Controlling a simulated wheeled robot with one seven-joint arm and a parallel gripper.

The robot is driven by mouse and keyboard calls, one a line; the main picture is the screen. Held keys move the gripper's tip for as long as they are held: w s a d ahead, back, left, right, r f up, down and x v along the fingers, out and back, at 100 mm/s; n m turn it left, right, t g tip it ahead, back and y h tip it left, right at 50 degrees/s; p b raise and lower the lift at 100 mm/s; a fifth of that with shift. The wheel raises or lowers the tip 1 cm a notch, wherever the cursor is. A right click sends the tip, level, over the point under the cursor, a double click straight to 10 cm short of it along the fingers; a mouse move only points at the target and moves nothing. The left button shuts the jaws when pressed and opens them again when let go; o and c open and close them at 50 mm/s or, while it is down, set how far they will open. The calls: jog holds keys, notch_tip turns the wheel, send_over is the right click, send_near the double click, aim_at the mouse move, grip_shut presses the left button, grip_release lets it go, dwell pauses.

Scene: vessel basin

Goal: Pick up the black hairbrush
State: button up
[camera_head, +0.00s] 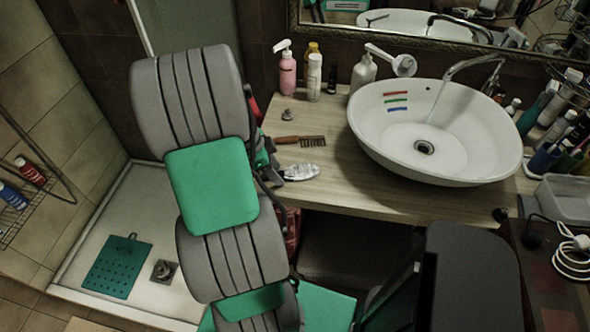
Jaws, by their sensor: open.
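A dark hairbrush with a brown handle (301,141) lies on the wooden counter, left of the basin, its dark bristled head pointing right. My gripper (271,166) is only partly visible at the counter's left edge, beside my grey and green arm, which hides much of it. It is open and sits lower left of the hairbrush, with no visible contact. A pale, silvery object (302,172) lies just below the hairbrush, close to my gripper; I cannot tell what it is.
A white oval basin (436,130) fills the counter's right half. A pink pump bottle (287,69), a white bottle (314,77) and a white dispenser (363,72) stand along the back. A small grey knob (288,115) sits above the hairbrush. Bare counter (340,188) lies below it.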

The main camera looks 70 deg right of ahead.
jog(key=shift+c, duration=0.4)
grip_shut()
